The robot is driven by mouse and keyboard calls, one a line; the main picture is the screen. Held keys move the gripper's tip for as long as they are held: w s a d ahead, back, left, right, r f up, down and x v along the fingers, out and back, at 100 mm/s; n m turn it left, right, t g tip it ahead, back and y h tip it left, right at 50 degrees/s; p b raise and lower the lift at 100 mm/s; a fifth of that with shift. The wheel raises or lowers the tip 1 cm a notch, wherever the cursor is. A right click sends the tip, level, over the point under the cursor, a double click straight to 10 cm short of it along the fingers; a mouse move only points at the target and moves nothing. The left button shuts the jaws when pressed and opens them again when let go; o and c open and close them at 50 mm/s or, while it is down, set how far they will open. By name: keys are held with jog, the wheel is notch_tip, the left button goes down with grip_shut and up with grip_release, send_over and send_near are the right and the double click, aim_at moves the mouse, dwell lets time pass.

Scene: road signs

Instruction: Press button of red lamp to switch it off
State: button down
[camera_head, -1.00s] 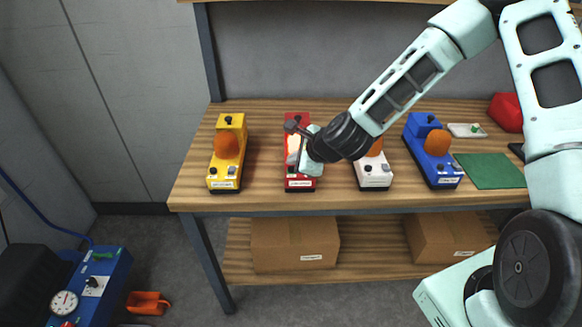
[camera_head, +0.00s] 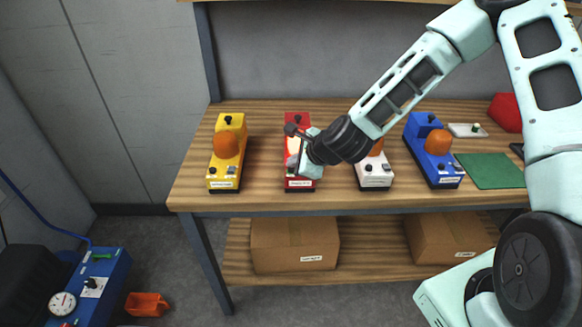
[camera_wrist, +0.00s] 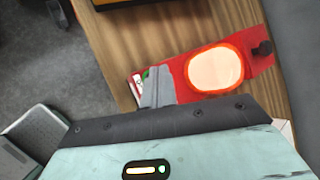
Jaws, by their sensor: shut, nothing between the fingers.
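The red lamp (camera_head: 299,183) is a red box with a dome on the wooden table, second from the left. In the wrist view its dome (camera_wrist: 215,69) glows pale orange-white, and a dark knob stands at its far end. My gripper (camera_head: 309,168) is over the front part of the red lamp and partly covers it in the head view. In the wrist view the grey fingers (camera_wrist: 157,84) are shut and empty at the button end. A bit of green button shows beside them; the rest of that end is hidden, and contact cannot be told.
A yellow lamp (camera_head: 226,147) stands to the left. A white lamp (camera_head: 374,176), partly behind my arm, and a blue lamp (camera_head: 436,148) stand to the right. A green mat (camera_head: 492,171) lies further right. Boxes (camera_head: 295,245) sit on the lower shelf.

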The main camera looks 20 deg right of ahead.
jog(key=shift+r+p, duration=0.5)
dwell(0.3)
notch_tip(320, 180, up, 6)
jog(key=p, duration=0.5)
dwell(0.5)
